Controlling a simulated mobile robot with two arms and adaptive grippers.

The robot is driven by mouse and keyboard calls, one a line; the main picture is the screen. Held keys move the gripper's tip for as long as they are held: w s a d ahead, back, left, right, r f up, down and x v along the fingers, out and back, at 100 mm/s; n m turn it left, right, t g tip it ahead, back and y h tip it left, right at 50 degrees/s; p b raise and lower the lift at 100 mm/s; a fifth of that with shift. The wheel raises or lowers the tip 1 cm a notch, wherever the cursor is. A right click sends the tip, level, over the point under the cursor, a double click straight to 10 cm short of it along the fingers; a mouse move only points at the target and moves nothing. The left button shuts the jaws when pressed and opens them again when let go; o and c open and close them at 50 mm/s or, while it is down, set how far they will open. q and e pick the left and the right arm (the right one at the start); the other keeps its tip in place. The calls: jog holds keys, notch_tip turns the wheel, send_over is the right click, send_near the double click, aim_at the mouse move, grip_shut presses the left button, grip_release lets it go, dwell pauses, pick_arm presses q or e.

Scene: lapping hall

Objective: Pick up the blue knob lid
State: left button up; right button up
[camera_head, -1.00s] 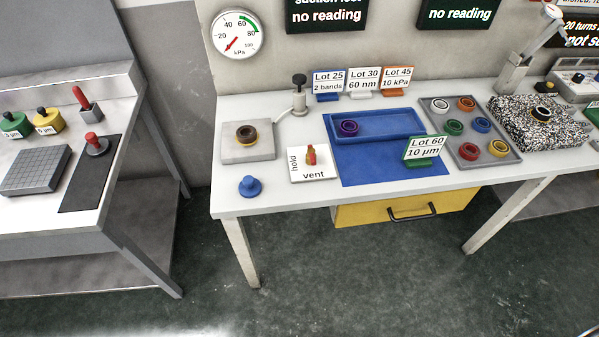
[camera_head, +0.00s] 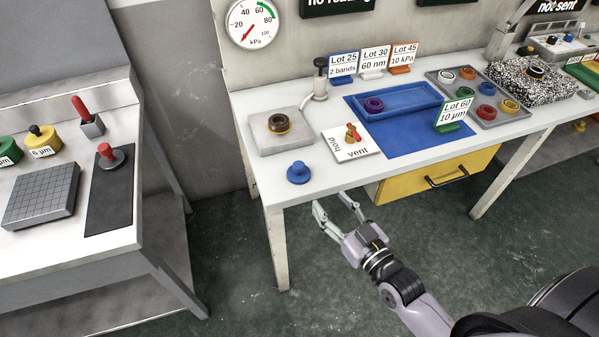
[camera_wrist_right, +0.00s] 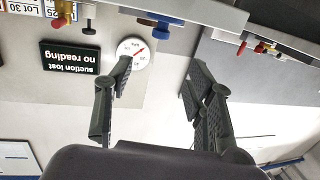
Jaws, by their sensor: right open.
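The blue knob lid (camera_head: 299,173) is a small round lid with a knob. It sits upright on the white table near its front left corner. In the right wrist view a blue knobbed thing (camera_wrist_right: 161,28) at the table edge looks like the same lid. My right gripper (camera_head: 332,205) is open and empty. It is in front of the table's front edge, below and to the right of the lid in the head view, and apart from it. Its two fingers also show spread in the right wrist view (camera_wrist_right: 155,85). My left gripper is not in view.
The hold/vent plate (camera_head: 349,143) with its red and yellow handle lies right of the lid. A grey block with a dark ring (camera_head: 279,144) stands behind it. A blue tray (camera_head: 415,98) lies further right. A yellow drawer (camera_head: 412,185) hangs under the table. Another bench (camera_head: 110,255) stands left.

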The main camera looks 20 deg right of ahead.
aim_at(302, 169)
jog(key=x, duration=0.9)
jog(key=shift+w+a+p, duration=0.1)
jog(key=shift+w+p, duration=0.2)
jog(key=shift+p, duration=0.1)
jog(key=shift+f+p+x, duration=0.1)
jog(key=shift+p+x, duration=0.1)
jog(key=shift+x, duration=1.35)
jog(key=shift+f+p+x, duration=0.15)
jog(key=shift+x, duration=1.35)
jog(key=shift+s, duration=0.1)
jog(key=shift+c, duration=0.5)
grip_shut()
jog(key=shift+r, duration=0.1)
